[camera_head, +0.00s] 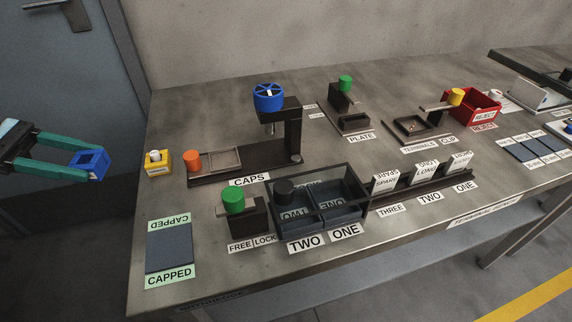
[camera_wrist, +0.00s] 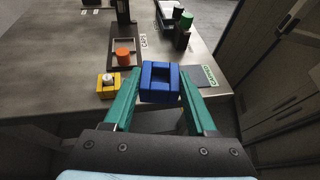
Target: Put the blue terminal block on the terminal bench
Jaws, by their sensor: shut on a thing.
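The blue terminal block (camera_head: 91,162) is a small box with an open recess. My gripper (camera_head: 88,160) is shut on it, at the left of the head view, in the air off the bench's left edge. In the wrist view the block (camera_wrist: 160,82) sits between the teal fingers of my gripper (camera_wrist: 160,90), with its recess visible. The terminal bench (camera_head: 200,290) is a grey table with labelled stations. A yellow block (camera_head: 158,163) with a white top stands on its left part; it also shows in the wrist view (camera_wrist: 108,86).
A dark pad labelled CAPPED (camera_head: 169,247) lies at the front left. The CAPS press (camera_head: 293,130) with an orange cap (camera_head: 193,161) stands behind it. Dark bins labelled TWO and ONE (camera_head: 318,205) are at the front middle. A red REJECT bin (camera_head: 485,108) is farther right.

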